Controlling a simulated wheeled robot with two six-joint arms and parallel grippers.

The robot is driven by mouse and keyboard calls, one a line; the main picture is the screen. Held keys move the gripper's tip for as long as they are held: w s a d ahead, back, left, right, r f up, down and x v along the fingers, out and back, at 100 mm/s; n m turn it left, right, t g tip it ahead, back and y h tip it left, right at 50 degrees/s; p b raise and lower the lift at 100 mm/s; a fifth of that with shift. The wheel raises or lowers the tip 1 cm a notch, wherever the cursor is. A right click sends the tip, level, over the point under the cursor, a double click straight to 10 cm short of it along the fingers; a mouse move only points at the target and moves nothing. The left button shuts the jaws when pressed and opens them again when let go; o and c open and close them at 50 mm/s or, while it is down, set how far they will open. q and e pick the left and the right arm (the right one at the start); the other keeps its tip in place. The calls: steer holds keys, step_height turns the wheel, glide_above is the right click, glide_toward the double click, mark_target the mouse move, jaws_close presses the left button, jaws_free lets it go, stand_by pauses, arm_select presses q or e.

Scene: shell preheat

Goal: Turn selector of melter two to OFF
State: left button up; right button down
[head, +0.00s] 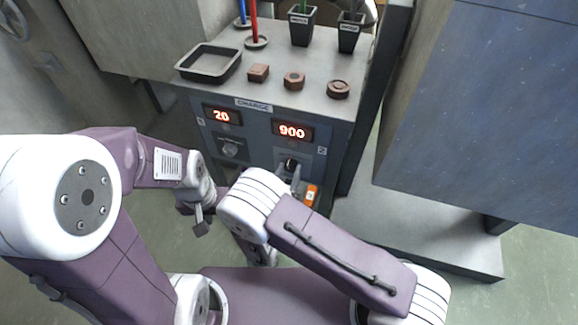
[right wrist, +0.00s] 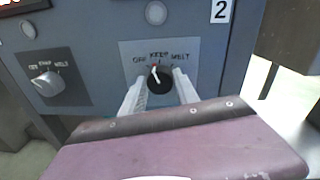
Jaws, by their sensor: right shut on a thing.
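The selector of melter two (right wrist: 159,79) is a black knob with a white pointer on the panel marked 2. It also shows in the head view (head: 290,164). Its labels read OFF, KEEP and MELT from left to right. The pointer stands a little left of straight up, near KEEP on the OFF side. My right gripper (right wrist: 160,90) has one finger on each side of the knob and is shut on it. In the head view, my right arm hides most of that gripper. My left gripper (head: 201,222) hangs low, away from the panel; its jaw opening is unclear.
Melter one's selector (right wrist: 45,85) is left of melter two's. Displays above read 20 (head: 222,115) and 900 (head: 293,131). The counter holds a dark tray (head: 183,72) and three brown pieces (head: 294,80). A blue-grey cabinet (head: 490,110) stands right.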

steer(key=shift+r+n+p, duration=0.15)
steer(key=shift+n+p, duration=0.85)
steer(key=shift+n, duration=0.2)
steer(key=shift+a+n+p, duration=0.1)
steer(key=shift+n+p, duration=0.65)
steer(key=shift+n, duration=0.35)
steer(key=shift+f, duration=0.2)
steer(key=c, duration=0.9)
jaws_free()
